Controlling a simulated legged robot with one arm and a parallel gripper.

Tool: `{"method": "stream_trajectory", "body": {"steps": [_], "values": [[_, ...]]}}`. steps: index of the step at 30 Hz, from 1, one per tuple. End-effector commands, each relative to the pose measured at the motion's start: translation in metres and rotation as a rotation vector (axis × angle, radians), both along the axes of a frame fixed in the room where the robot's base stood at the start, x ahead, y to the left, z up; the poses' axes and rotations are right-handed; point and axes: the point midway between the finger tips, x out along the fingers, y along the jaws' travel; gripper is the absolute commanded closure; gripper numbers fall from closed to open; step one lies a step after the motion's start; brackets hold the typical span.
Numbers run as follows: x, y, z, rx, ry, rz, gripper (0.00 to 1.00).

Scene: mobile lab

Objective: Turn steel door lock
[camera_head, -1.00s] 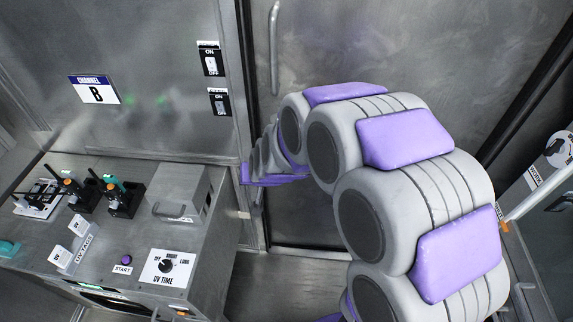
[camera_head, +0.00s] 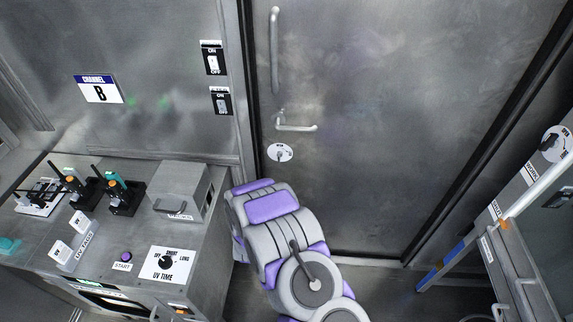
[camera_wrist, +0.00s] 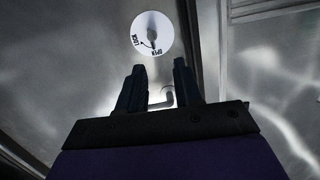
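The steel door (camera_head: 400,110) stands shut behind my arm in the head view. Its lock is a small knob on a round white plate (camera_head: 280,152), below the lever handle (camera_head: 296,127). In the wrist view the lock plate (camera_wrist: 152,33) is above my fingertips, with the words LOCK and OPEN around the knob. I cannot tell exactly where the knob points. My gripper (camera_wrist: 159,72) has its two dark fingers apart, with nothing held between them. A bent metal handle (camera_wrist: 167,97) shows behind the gap. In the head view my gripper is hidden by my arm.
A long vertical bar (camera_head: 275,50) is on the door above the lever. A steel bench (camera_head: 205,250) with switches and tools stands to the left. A railing and cabinet (camera_head: 515,260) stand at the right. Bare floor (camera_head: 385,285) lies right of my arm.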

Motion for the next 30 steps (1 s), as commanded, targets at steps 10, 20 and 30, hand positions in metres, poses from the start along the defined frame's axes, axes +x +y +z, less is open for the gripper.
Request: {"method": "stream_trajectory", "body": {"steps": [10, 20, 30], "values": [[-0.009, -0.004, -0.014, -0.07, -0.133, -0.004, 0.66], [0.043, -0.007, -0.013, -0.066, -0.138, -0.005, 0.66], [0.105, -0.008, -0.013, -0.069, -0.137, -0.004, 0.66]]}}
